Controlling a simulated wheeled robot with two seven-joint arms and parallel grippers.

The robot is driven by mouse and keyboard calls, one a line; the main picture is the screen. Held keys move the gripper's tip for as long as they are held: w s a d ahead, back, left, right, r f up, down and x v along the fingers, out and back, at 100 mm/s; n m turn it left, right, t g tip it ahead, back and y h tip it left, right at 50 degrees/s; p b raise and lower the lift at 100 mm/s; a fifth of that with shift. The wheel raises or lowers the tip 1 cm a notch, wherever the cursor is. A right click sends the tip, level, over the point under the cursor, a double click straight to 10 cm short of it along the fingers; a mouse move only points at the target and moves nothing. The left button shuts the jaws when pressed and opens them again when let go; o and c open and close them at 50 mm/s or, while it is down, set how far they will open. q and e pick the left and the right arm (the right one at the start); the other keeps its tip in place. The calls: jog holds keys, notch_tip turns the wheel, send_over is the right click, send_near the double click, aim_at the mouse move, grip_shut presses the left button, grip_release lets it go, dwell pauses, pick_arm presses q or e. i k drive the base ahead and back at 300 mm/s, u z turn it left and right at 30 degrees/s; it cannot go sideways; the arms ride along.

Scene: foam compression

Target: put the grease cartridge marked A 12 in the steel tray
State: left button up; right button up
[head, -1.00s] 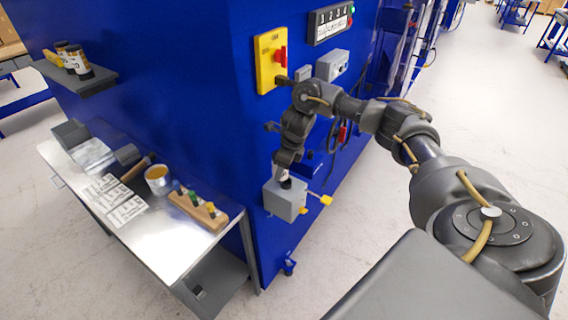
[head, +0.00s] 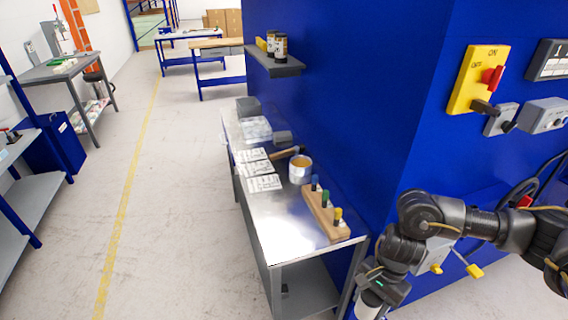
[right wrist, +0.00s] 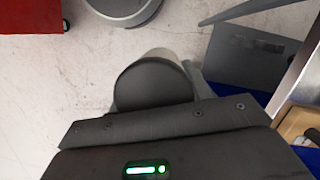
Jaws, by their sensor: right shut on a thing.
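My right gripper (head: 378,290) is low at the lower right of the head view, in front of the machine's corner and right of the steel-topped bench. It is shut on a pale cylinder with a dark end (right wrist: 152,85), which looks like a cartridge; its pale body also shows in the head view (head: 367,308). No marking is readable on it. Two dark-and-white cylinders (head: 280,47) stand on the machine's wall shelf, labels too small to read. I cannot single out the steel tray for certain; a grey open box (head: 248,105) sits at the bench's far end. My left gripper is not in view.
The bench (head: 282,225) holds paper sheets (head: 262,184), a tin (head: 300,168), a hammer-like tool and a wooden block with coloured pegs (head: 325,215). The blue machine (head: 380,120) rises beside it. The floor left of the bench is open.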

aim_at(256, 129)
jog(key=k, duration=0.45)
jog(key=u, duration=1.1)
jog(key=i, duration=6.85)
jog(key=z, duration=1.8)
